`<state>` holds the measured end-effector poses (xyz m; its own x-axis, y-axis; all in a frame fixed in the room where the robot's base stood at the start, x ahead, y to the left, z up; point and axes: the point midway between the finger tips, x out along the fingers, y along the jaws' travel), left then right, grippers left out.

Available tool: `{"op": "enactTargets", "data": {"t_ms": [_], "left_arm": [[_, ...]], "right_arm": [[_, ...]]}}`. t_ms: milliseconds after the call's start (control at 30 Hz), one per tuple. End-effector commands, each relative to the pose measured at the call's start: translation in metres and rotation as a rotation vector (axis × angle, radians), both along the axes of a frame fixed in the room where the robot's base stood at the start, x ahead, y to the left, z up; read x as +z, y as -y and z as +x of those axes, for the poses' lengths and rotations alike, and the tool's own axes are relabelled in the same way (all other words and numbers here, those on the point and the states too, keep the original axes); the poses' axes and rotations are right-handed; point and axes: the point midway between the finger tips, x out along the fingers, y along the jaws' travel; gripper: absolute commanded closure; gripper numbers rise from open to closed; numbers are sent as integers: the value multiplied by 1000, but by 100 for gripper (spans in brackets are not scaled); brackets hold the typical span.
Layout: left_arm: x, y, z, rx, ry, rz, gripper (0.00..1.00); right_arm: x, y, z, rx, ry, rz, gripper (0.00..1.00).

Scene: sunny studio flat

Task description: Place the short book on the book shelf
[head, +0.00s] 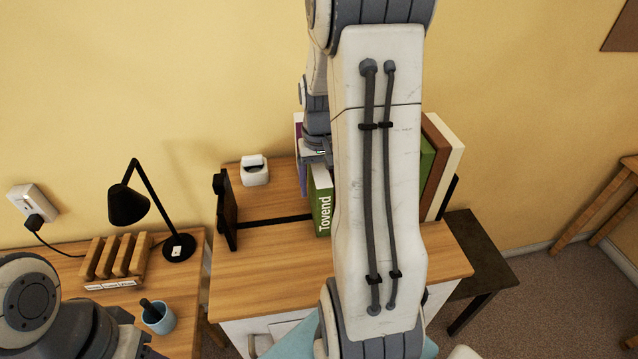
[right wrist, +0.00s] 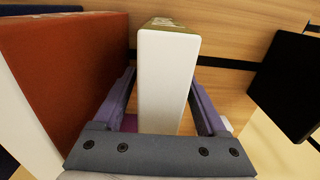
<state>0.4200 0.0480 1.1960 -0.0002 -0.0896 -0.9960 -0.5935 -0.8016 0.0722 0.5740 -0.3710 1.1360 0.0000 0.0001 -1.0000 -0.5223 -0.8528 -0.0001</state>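In the head view my right arm hides much of the row and the fingers. The book shelf has a black left end panel (head: 226,212) and a dark rail (head: 275,219) on the wooden top. My left gripper is out of view.
Taller green, brown and cream books (head: 447,165) stand to the right; a red-brown one (right wrist: 70,65) is close beside my right gripper. A white ring box (head: 254,172) sits behind the shelf's left part. A lamp (head: 128,205), wooden rack (head: 115,262) and blue cup (head: 158,320) stand left.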

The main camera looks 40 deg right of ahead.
Motion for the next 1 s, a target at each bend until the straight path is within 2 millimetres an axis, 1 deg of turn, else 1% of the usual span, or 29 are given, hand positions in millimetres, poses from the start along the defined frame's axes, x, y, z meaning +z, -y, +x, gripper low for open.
{"op": "enactTargets", "data": {"t_ms": [100, 167, 267, 500, 600, 700, 833, 1000], "left_arm": [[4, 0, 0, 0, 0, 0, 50], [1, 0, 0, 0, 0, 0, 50], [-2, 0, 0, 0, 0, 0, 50], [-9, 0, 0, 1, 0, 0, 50], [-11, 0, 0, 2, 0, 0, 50], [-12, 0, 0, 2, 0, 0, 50], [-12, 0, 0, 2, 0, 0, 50], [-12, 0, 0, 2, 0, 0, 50]], "right_arm": [[5, 0, 0, 0, 1, -1, 25], [9, 1, 1, 0, 3, -2, 25], [25, 1, 1, 0, 5, -3, 25], [77, 1, 1, 0, 6, -4, 25], [96, 1, 1, 0, 5, -3, 25], [110, 1, 1, 0, 3, -2, 25], [121, 0, 1, 0, 2, -1, 25], [124, 0, 0, 0, -1, 1, 25]]}}
